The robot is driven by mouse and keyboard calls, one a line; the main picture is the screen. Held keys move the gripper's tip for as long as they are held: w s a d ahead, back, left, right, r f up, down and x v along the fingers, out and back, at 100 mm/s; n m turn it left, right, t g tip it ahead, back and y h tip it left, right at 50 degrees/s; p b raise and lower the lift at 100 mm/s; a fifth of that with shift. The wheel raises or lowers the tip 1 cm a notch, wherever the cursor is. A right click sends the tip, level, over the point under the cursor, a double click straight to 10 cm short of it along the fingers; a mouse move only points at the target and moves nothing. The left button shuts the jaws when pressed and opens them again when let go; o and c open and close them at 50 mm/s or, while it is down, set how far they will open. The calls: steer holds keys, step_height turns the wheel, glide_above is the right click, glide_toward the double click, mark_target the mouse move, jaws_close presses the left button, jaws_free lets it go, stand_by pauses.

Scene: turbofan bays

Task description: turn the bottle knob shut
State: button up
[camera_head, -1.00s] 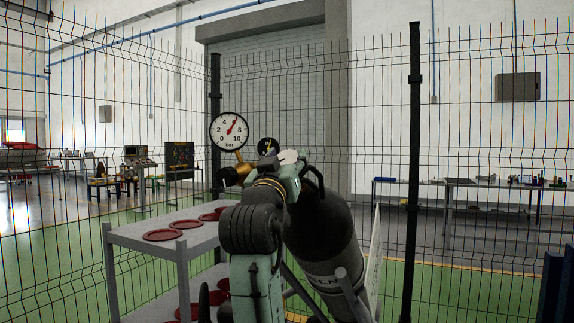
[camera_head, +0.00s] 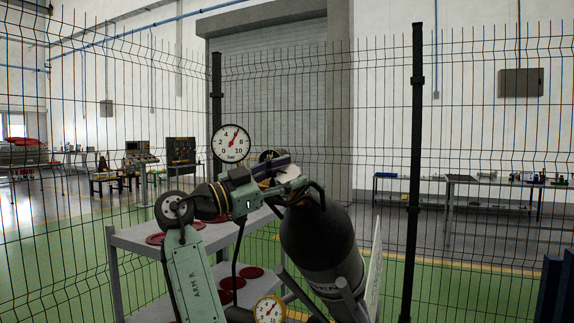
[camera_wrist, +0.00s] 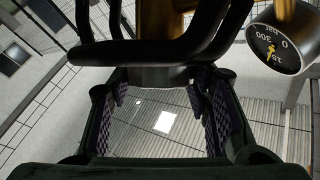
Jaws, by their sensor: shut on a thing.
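The dark gas bottle (camera_head: 318,240) leans in a grey frame, tilted, with its top toward my arm. My gripper (camera_head: 290,178) is at the bottle's top; its jaws also show in the wrist view (camera_wrist: 158,100), one purple-patterned pad on each side. It is shut on the bottle knob (camera_wrist: 150,76), a dark piece below a brass fitting (camera_wrist: 165,18). Black curved bars cross in front of part of the fitting. In the head view my arm and gripper hide most of the knob, so its turn angle cannot be told.
A large white gauge (camera_head: 231,143) and a small dark gauge (camera_head: 269,158) stand close by the bottle top. A grey shelf cart (camera_head: 140,240) with red discs is at left. Wire fence panels and a dark post (camera_head: 413,170) stand behind.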

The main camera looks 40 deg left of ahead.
steer(key=shift+r+m+g+h+p, duration=0.1)
steer(key=shift+m+g+h+p, duration=0.4)
steer(key=shift+m+h, duration=0.25)
steer(key=shift+m, duration=0.25)
steer(key=o, duration=1.2)
steer(key=v, duration=1.2)
steer(key=shift+w+a, duration=0.1)
steer(key=shift+c, duration=0.2)
